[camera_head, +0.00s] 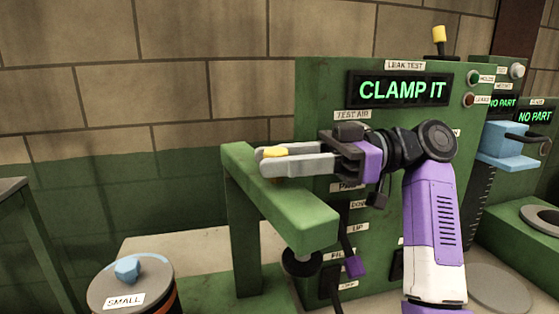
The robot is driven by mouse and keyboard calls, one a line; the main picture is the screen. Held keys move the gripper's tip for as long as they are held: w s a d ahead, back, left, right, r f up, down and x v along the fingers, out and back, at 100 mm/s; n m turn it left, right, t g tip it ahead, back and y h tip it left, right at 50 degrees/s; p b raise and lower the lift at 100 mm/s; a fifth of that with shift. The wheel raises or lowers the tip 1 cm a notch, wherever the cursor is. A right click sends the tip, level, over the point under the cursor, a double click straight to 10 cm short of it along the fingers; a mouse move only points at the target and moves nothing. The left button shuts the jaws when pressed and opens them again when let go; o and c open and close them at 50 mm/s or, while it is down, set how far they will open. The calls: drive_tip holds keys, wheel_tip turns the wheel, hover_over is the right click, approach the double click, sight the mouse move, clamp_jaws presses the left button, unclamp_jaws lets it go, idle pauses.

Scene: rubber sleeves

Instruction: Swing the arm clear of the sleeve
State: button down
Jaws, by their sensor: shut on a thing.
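My gripper (265,163) reaches left across the front of the green leak test machine (320,90). Its grey fingers are shut around a small yellow piece (274,152) near their tips. The fingers appear just over the green overhanging beam (285,205); I cannot tell whether they touch it. A dark round pad (302,263) hangs under the beam's front end. I cannot make out a sleeve for certain; the yellow piece is mostly hidden by the fingers. The machine's display (402,89) reads CLAMP IT.
A round container (130,298) labelled SMALL, with a pale blue piece (127,268) on top, stands front left. A lever with a purple knob (355,266) is below my gripper. Another station with a blue block (503,140) is at right. A green frame (30,215) stands far left.

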drive_tip(key=shift+d, duration=0.1)
drive_tip(key=c, duration=1)
unclamp_jaws()
drive_tip(key=shift+c, duration=0.2)
drive_tip(key=w+d+b, duration=0.1)
drive_tip(key=d, duration=0.6)
drive_tip(key=shift+w+d+b, duration=0.3)
drive_tip(key=shift+d+b, duration=0.05)
drive_tip(key=shift+s, duration=0.1)
